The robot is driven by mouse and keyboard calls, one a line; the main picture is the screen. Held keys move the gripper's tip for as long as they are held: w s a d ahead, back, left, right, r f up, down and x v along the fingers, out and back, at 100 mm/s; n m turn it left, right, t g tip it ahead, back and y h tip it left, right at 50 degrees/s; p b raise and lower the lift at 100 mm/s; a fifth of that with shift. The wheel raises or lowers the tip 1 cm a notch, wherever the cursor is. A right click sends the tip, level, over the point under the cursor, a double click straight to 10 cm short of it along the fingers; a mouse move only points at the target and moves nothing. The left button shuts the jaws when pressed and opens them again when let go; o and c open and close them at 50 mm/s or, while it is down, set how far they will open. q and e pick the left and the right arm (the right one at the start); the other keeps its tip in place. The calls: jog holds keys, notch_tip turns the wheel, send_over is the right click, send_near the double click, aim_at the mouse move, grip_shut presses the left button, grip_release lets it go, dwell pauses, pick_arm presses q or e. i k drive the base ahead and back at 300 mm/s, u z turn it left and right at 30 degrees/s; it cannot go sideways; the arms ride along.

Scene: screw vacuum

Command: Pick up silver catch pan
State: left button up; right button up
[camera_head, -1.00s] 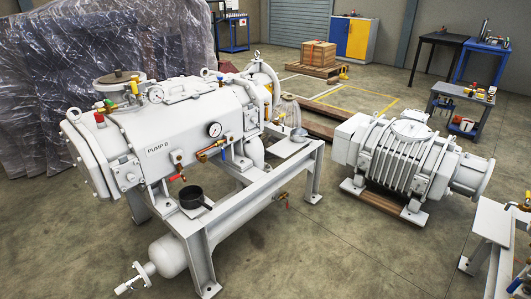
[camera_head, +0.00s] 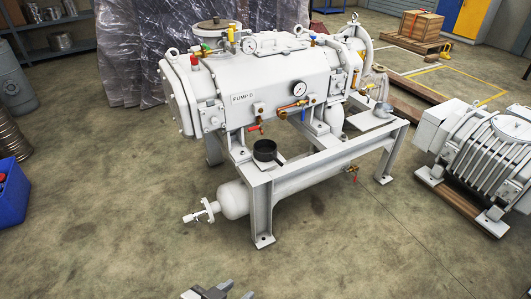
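The silver catch pan (camera_head: 384,109) is a small grey metal pan at the right end of the white pump frame (camera_head: 330,152), below the pump's right end. A black pan (camera_head: 265,150) with a handle sits on the frame's left corner, under a red-handled valve. My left gripper (camera_head: 218,292) shows only in part at the bottom edge, far in front of the frame and apart from both pans. Its opening is not clear. My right gripper is out of view.
The pump marked PUMP B (camera_head: 265,85) stands above the frame. A pipe flange (camera_head: 197,216) juts out low at the left. A second machine (camera_head: 490,155) is at the right, and a blue bin (camera_head: 12,190) at the left edge. The floor in front is clear.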

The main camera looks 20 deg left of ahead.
aim_at(390, 113)
jog(key=z, duration=1)
jog(key=i, duration=4)
jog(key=u, duration=2.6)
jog(key=i, duration=0.55)
